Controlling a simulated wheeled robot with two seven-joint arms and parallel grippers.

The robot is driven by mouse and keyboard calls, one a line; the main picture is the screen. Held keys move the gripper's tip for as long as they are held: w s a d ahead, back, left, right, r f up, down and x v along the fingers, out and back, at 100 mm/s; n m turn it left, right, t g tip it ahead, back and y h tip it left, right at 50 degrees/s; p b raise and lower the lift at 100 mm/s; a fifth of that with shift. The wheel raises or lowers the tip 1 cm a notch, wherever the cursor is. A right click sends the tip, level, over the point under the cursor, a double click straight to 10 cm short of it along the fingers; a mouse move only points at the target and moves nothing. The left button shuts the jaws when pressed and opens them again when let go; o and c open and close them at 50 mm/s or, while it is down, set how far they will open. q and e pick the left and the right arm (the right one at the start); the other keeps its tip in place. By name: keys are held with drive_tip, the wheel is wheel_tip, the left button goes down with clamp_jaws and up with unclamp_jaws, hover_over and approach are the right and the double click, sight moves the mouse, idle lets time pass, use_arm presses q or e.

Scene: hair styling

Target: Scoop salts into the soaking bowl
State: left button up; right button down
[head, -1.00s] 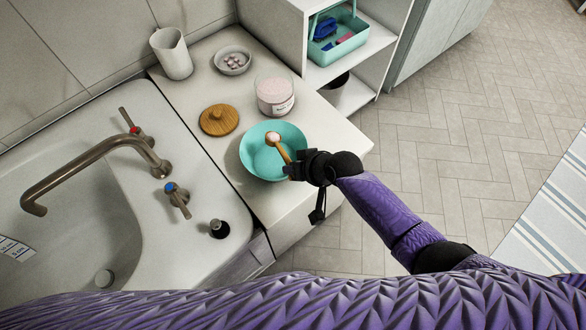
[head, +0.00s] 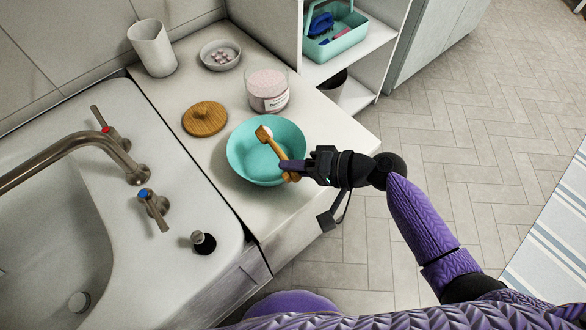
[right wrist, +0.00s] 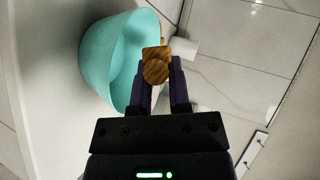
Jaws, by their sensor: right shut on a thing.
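The turquoise soaking bowl (head: 240,160) stands on the counter beside the sink; the right wrist view also shows it (right wrist: 105,62). My right gripper (head: 293,166) is at the bowl's right rim, shut on the handle of a wooden scoop (head: 272,144). The scoop's head is above the inside of the bowl and looks turned over, with a little white at its edge. The handle's end shows between the fingers in the right wrist view (right wrist: 157,68). A glass jar of pale pink salts (head: 267,90) stands open behind the bowl. My left gripper is out of view.
A round wooden lid (head: 205,119) lies left of the bowl. A small dish (head: 220,55) with pale pieces and a white cup (head: 152,47) stand at the back. The sink with its faucet (head: 60,160) is on the left, an open shelf (head: 352,66) on the right.

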drive_tip(key=f+m+y+b, duration=0.1)
drive_tip(key=y+b, duration=0.1)
drive_tip(key=shift+m+b, duration=0.4)
drive_tip(key=shift+r+m+t+y+b, duration=0.1)
drive_tip(key=shift+m+t+y+b, duration=0.3)
drive_tip(key=shift+m+t+b, duration=0.15)
drive_tip(key=shift+r+m+y, duration=0.1)
drive_tip(key=shift+m+y, duration=0.15)
drive_tip(key=shift+y, duration=0.05)
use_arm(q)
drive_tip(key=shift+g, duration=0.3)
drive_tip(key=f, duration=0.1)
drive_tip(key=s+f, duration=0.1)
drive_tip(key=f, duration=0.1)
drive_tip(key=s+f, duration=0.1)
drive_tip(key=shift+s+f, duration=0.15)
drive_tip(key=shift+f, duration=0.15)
use_arm(e)
drive_tip(key=shift+d, duration=0.1)
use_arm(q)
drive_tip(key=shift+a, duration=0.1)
use_arm(e)
drive_tip(key=shift+r, duration=0.1)
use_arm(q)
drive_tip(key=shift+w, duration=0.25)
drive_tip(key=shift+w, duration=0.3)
